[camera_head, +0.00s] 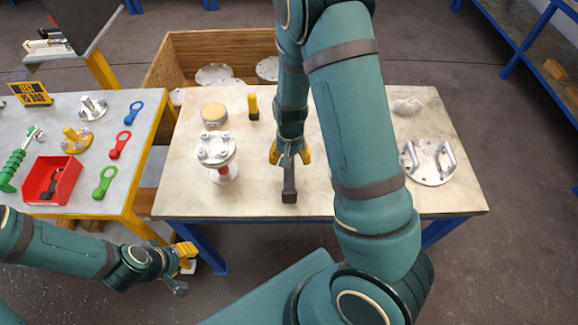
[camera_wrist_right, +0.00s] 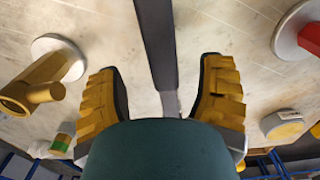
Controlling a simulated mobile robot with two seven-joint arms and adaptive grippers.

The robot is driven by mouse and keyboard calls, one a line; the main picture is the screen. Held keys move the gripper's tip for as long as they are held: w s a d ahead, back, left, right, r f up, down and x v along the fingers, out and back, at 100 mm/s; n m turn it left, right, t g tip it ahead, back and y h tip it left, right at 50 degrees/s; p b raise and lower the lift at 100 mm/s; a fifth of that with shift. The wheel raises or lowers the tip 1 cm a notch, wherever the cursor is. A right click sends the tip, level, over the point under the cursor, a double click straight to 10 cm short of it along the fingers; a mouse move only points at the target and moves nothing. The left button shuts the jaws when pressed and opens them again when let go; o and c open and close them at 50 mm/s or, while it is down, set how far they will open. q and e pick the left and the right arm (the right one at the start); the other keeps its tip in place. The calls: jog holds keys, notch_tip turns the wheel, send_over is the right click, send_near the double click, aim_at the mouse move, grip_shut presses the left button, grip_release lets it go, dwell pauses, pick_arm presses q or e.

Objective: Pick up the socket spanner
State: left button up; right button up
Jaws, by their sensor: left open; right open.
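The socket spanner, a dark grey bar, lies on the pale worktable (camera_head: 455,195). In the head view its dark end (camera_head: 289,186) points to the near edge. My right gripper (camera_head: 289,157) is open above its far part. In the right wrist view the spanner (camera_wrist_right: 157,45) runs down from the top edge between the open yellow fingers (camera_wrist_right: 160,95). Its paler lower part passes out of sight behind my gripper body. The spanner shows apart from both fingers. My left gripper (camera_head: 187,257) is open and empty, low at the left, off the table's front edge.
A flanged vessel (camera_head: 216,152) stands left of the spanner. A yellow-topped round part (camera_head: 214,114) and a yellow post (camera_head: 253,107) are behind. A flange with handles (camera_head: 428,161) lies right. A side table with a red bin (camera_head: 51,182) is at left.

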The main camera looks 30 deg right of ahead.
jog(key=f, duration=0.3)
jog(key=f+b, duration=0.1)
jog(key=f, duration=0.1)
jog(key=shift+w+f, duration=0.1)
jog(key=shift+w, duration=0.2)
grip_shut()
